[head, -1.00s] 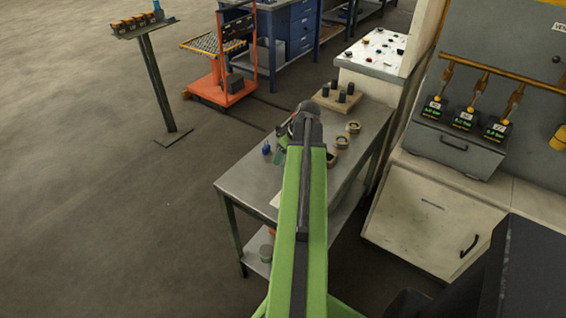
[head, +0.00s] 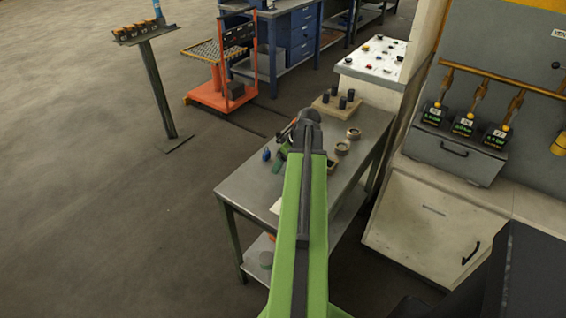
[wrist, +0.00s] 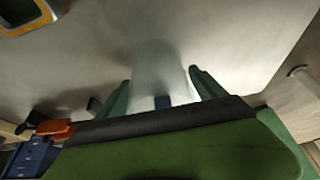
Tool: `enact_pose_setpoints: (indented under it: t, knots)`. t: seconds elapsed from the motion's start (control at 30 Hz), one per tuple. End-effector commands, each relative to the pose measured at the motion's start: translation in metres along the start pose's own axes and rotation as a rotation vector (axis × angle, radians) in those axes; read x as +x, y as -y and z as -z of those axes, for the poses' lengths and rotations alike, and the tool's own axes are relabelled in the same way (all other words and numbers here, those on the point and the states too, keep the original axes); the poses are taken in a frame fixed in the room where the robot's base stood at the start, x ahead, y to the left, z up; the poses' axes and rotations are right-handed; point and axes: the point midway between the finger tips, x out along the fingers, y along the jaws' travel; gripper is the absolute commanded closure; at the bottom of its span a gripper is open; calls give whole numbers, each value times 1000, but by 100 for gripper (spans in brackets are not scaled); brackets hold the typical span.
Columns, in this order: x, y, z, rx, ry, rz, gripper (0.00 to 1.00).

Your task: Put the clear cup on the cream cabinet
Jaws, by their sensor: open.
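A clear cup (wrist: 158,72) shows in the wrist view as a pale, see-through shape between the two green fingers of my gripper (wrist: 160,88). The fingers are apart, one on each side of the cup. I cannot tell whether either finger touches it. The cup's lower part is hidden behind the dark edge of my gripper. In the head view my arm reaches over the grey metal table (head: 245,188), and its end hides the cup. The cream cabinet (head: 425,215) with a black handle stands to the right of the table.
A grey box with gauges (head: 458,148) is on the cabinet's back part. An orange cart (head: 222,92) and a post stand (head: 160,95) stand beyond. The left floor is clear.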

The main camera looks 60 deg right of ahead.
Motion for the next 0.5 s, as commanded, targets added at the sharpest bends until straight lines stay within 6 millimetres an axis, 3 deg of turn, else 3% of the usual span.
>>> enact_pose_setpoints:
  t: [0.5]
  knots:
    - [-110, 0, 4, 1, -1, -1, 20]
